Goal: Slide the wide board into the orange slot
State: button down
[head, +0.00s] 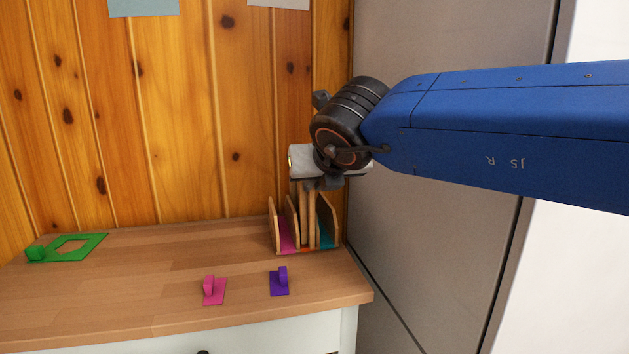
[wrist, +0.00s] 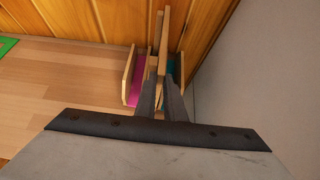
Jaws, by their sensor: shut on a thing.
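My gripper (head: 308,184) points down above the wooden rack (head: 273,226) at the right end of the counter. It is shut on a narrow-looking upright wooden board (head: 307,212), seen nearly edge-on. The board also shows between the dark fingers in the wrist view (wrist: 163,45). Its lower part is down among the rack's dividers, in line with the orange slot (head: 308,250). The pink slot (head: 286,238) is to its left and the teal slot (head: 326,236) to its right. Whether the board rests on the slot floor I cannot tell.
A pink holder (head: 214,291) and a purple holder (head: 280,284) stand in front of the rack. A green frame (head: 70,247) lies at the far left. The wooden wall is behind, and a grey cabinet panel (head: 430,250) is close on the right. The counter's middle is clear.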

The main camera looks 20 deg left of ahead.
jog(key=c, duration=1.8)
grip_release()
jog(key=shift+o, duration=0.2)
jog(key=v, duration=0.8)
jog(key=shift+d, duration=0.1)
